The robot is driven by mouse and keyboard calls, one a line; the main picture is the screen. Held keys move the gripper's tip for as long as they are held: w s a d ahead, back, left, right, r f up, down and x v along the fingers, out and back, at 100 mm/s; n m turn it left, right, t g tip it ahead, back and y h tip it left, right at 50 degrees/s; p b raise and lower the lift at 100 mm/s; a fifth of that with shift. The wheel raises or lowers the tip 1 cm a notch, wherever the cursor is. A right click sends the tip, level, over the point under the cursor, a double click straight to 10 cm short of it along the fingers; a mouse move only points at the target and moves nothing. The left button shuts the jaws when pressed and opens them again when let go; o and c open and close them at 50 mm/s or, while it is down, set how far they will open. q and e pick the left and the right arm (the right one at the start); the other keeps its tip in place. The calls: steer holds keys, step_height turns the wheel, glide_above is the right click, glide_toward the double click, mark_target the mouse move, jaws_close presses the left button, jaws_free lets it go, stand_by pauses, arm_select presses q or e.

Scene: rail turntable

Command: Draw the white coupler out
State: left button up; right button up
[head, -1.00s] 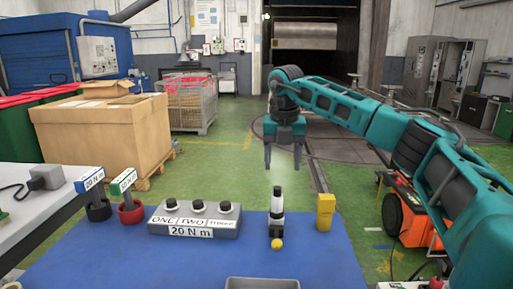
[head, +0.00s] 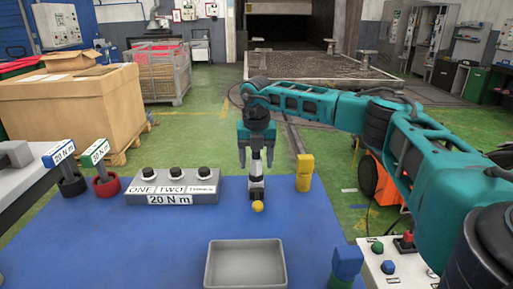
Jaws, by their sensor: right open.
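The white coupler (head: 257,172) stands upright in a black holder (head: 257,189) on the blue table, with a yellow ball (head: 257,206) at the holder's front. My right gripper (head: 256,160) points down over the coupler, its fingers open on the left and right of the coupler's upper part. The coupler's dark top is hidden by the gripper. I cannot tell whether the fingers touch it. My left gripper is not in view.
An empty grey tray (head: 246,243) lies in front. A blue object (head: 346,263) is at front right.

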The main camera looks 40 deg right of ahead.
steer(key=shift+f, duration=0.35)
steer(key=shift+c, duration=0.3)
steer(key=shift+r, duration=0.1)
steer(key=c, duration=1.1)
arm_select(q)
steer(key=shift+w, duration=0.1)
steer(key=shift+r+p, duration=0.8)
arm_select(e)
steer(key=shift+r, duration=0.6)
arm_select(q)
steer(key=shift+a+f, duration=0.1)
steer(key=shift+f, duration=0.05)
arm_select(e)
steer(key=shift+r+p, duration=0.75)
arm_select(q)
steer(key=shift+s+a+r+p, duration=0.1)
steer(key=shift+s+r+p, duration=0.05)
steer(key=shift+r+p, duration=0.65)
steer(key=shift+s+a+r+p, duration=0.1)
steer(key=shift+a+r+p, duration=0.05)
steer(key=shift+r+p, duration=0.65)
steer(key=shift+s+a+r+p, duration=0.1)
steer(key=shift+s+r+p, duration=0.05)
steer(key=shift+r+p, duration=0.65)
arm_select(e)
steer(key=shift+r, duration=2.35)
